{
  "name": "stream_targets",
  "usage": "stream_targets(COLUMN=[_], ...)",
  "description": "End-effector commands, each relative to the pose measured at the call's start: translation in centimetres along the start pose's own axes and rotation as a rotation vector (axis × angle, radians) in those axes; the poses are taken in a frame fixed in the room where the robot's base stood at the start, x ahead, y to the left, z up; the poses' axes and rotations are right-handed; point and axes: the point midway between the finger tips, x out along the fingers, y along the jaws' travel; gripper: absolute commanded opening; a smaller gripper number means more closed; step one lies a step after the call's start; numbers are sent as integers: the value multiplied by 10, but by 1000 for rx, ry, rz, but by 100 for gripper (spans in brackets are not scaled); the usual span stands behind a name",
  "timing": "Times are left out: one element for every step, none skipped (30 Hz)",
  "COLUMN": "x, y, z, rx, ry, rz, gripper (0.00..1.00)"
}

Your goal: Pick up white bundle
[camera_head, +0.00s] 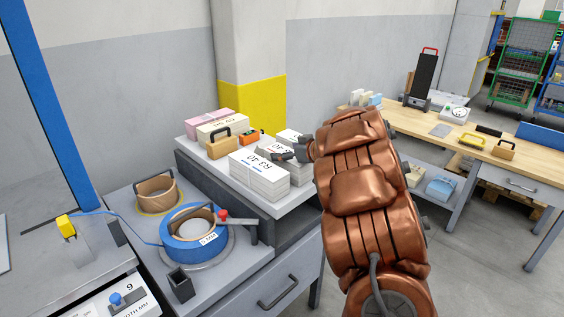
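Several white bundles of paper sit on the raised grey shelf of the workbench. The nearest white bundle (258,178) is a thick stack with dark printing on its top. Another white bundle (272,148) lies just behind it, and part of a further one (287,135) shows at the back. My gripper (283,155) is small and dark in view, low over the back right of the nearest bundle and beside the one behind. My copper-coloured arm hides part of it. I cannot tell whether its fingers touch or hold paper.
A wooden block with a black handle (219,149), an orange item (249,136) and pink and cream stacks (210,118) stand left of the bundles. A blue tape roll (194,232) is on the lower bench. A wooden table (440,132) stands at right, with open floor before it.

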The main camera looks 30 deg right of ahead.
Motion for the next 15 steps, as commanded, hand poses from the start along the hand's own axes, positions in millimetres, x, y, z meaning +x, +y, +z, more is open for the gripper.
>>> stream_targets(x=[0,0,0,0,0,0,0,0,0,0,0,0,0,0,0], y=[0,0,0,0,0,0,0,0,0,0,0,0,0,0,0], z=[0,0,0,0,0,0,0,0,0,0,0,0,0,0,0], rx=[0,0,0,0,0,0,0,0,0,0,0,0,0,0,0], ry=[0,0,0,0,0,0,0,0,0,0,0,0,0,0,0], rz=[0,0,0,0,0,0,0,0,0,0,0,0,0,0,0], gripper=[81,78,74,71,68,64,60,57,53,50,47,43,40,36,32])
